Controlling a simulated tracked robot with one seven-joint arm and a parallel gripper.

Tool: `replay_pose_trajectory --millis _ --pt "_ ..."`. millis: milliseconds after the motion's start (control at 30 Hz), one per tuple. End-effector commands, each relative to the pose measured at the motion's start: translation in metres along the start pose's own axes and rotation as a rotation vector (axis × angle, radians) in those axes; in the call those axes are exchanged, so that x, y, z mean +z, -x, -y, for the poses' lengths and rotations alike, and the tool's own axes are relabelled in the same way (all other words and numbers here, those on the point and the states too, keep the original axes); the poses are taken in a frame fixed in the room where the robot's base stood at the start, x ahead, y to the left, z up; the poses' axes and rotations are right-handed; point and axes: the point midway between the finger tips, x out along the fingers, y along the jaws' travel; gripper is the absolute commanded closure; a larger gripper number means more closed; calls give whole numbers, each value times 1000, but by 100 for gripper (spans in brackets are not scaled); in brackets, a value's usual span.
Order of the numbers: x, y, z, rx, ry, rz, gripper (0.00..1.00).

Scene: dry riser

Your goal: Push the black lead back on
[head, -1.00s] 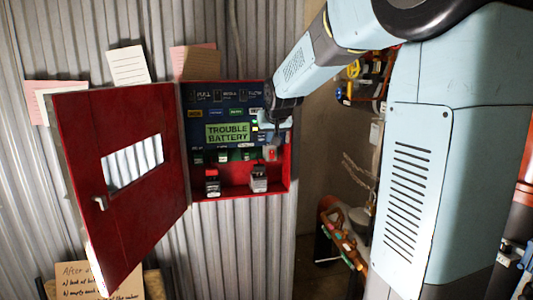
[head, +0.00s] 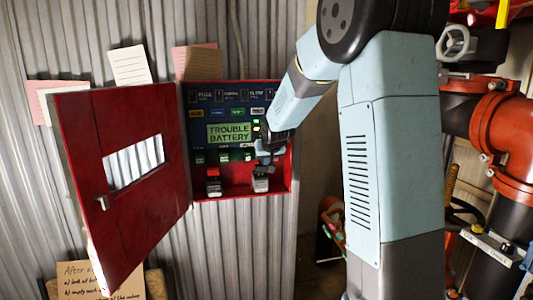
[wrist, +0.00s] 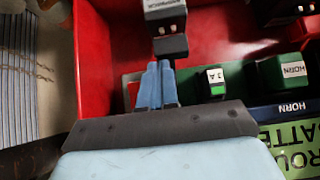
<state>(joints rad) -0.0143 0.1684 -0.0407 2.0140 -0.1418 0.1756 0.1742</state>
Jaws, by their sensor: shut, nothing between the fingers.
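The black lead's dark connector block (wrist: 171,46) shows in the wrist view, right at the tips of my gripper. The grey right-hand battery (wrist: 166,10) is just past it, with small metal terminals showing between the two; I cannot tell whether the lead is seated. My gripper (wrist: 160,64) is shut with its blue fingers together, empty, and its tips are at or very near the block. In the head view my gripper (head: 263,160) is inside the red cabinet (head: 236,192), just above the right battery (head: 261,184), and hides most of the lead.
A left battery (head: 213,186) with a red connector (head: 213,172) stands beside it. The panel display (head: 229,133) reads TROUBLE BATTERY. The cabinet's red door (head: 125,180) hangs open to the left. Orange-red pipework (head: 512,140) is at the far right.

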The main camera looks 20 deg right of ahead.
Motion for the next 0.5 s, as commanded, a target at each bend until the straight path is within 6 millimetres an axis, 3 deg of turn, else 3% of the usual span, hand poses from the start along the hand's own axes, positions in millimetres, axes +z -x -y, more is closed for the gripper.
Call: replay_pose_trajectory --millis 500 --pt "8 -7 0 1 0 2 100"
